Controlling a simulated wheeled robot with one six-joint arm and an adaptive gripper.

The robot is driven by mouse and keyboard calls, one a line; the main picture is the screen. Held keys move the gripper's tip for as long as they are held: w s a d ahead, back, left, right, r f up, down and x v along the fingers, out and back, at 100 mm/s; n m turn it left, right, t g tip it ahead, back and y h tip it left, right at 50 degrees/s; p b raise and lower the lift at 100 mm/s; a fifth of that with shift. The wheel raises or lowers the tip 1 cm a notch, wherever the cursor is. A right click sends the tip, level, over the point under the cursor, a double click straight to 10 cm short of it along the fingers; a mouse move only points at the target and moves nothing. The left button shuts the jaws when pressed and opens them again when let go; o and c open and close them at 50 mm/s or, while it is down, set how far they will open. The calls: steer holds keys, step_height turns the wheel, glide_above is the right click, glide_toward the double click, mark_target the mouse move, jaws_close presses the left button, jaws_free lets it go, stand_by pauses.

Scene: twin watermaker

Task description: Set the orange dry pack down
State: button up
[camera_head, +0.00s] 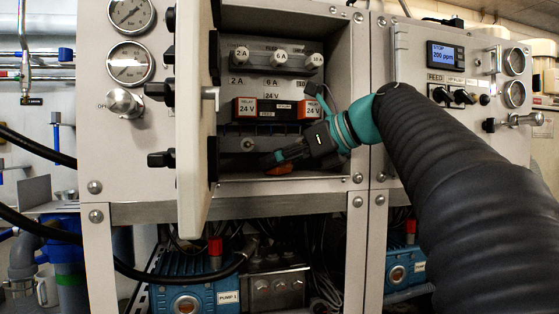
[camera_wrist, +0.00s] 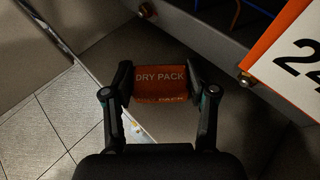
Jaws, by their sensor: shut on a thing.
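The orange dry pack (camera_wrist: 160,84), marked "DRY PACK", sits between the two fingers of my gripper (camera_wrist: 160,95) in the wrist view. The fingers are shut on its left and right sides. Below it in that view is the grey cabinet floor; I cannot tell whether the pack touches it. In the head view my gripper (camera_head: 276,161) reaches into the open cabinet (camera_head: 338,184) low down, near its floor.
The cabinet door (camera_head: 195,120) stands open on the left. Orange-and-white 24 V relays (camera_head: 247,109) are mounted above my gripper, and one label (camera_wrist: 290,60) is close on the right in the wrist view. Fuse holders (camera_head: 280,58) sit higher up. The cabinet floor's front edge (camera_wrist: 75,55) is at left.

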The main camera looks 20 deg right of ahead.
steer(key=o, duration=0.9)
steer(key=shift+f, duration=0.1)
steer(key=shift+c, duration=0.2)
steer(key=p+v, duration=0.1)
steer(key=v, duration=1.1)
